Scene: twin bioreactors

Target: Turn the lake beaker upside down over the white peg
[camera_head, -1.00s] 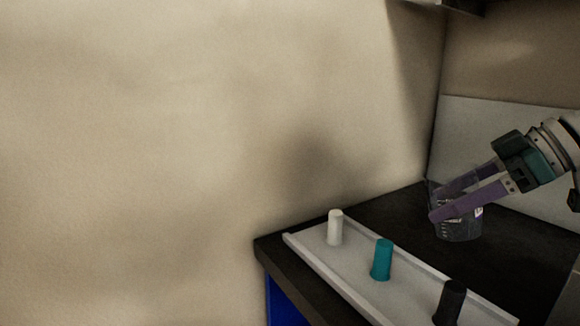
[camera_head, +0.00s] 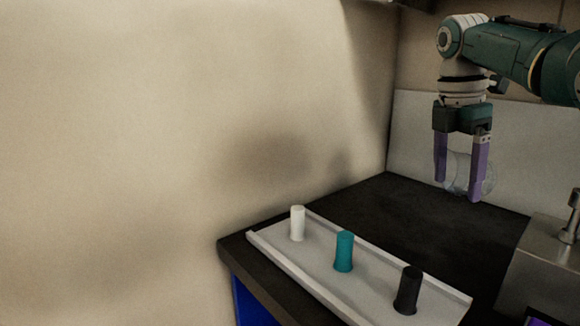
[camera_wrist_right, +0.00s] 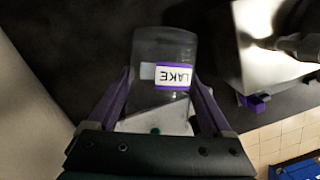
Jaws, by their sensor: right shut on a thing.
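The lake beaker (camera_head: 459,172) is clear and is held between the purple fingers of my right gripper (camera_head: 457,190), above the dark bench. My right gripper points down and the beaker looks tipped onto its side. In the right wrist view the beaker (camera_wrist_right: 165,52) lies between the fingers with its purple-edged LAKE label facing the camera, the letters turned over. Which end is open is hard to tell. The white peg (camera_head: 297,223) stands upright at the far left end of a pale tray (camera_head: 325,282), apart from the beaker, which is to its right and higher. My left gripper is not in view.
A teal peg (camera_head: 343,251) and a black peg (camera_head: 408,290) stand on the same tray. A metal device (camera_head: 545,265) is at the right edge. The dark bench (camera_head: 405,215) between tray and back panel is clear. A wall rises on the left.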

